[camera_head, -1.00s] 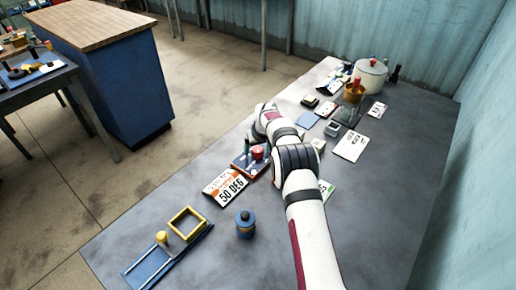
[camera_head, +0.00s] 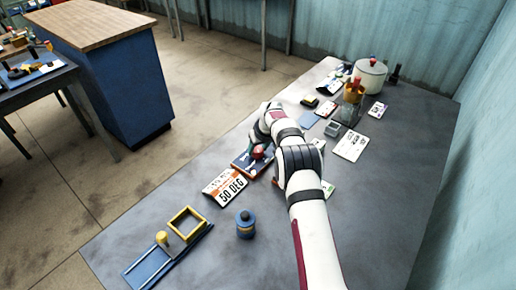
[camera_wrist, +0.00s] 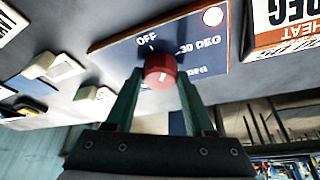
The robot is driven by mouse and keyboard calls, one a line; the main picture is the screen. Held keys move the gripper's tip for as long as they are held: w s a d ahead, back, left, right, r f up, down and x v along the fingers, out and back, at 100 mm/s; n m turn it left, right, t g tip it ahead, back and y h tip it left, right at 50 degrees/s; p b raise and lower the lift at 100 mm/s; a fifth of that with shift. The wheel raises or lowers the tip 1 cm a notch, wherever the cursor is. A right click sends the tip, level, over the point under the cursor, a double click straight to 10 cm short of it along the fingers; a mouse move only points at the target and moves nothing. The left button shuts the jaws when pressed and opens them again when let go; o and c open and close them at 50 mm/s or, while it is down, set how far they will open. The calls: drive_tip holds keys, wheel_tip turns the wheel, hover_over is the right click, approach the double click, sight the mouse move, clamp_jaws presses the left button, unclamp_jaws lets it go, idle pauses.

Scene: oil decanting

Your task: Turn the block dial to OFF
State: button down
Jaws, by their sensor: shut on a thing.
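The block (camera_wrist: 115,47) is a blue panel with white lettering. In the wrist view it reads OFF at the top left, 30 DEG to the right and a partly hidden DEG label below. The red round dial (camera_wrist: 160,66) has a pale mark on its front. My gripper (camera_wrist: 160,80) is shut on the dial, with one green finger on each side. In the head view the block (camera_head: 240,163) lies on the grey table and the red dial (camera_head: 257,153) shows beside my wrist.
A white and orange 50 DEG card (camera_head: 224,187) lies in front of the block. A blue jar (camera_head: 245,226) and a yellow frame (camera_head: 186,221) stand nearer. A white pot (camera_head: 369,76) and an amber funnel stand (camera_head: 354,92) are at the far end.

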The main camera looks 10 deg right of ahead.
drive_tip(key=shift+n+g+y, duration=0.4)
drive_tip(key=shift+n+y, duration=0.3)
drive_tip(key=shift+n, duration=1.5)
drive_tip(key=shift+c, duration=1.3)
unclamp_jaws()
drive_tip(key=shift+d, duration=0.1)
drive_tip(key=v, duration=1.5)
drive_tip(key=shift+d+r, duration=0.15)
drive_tip(key=shift+r, duration=0.25)
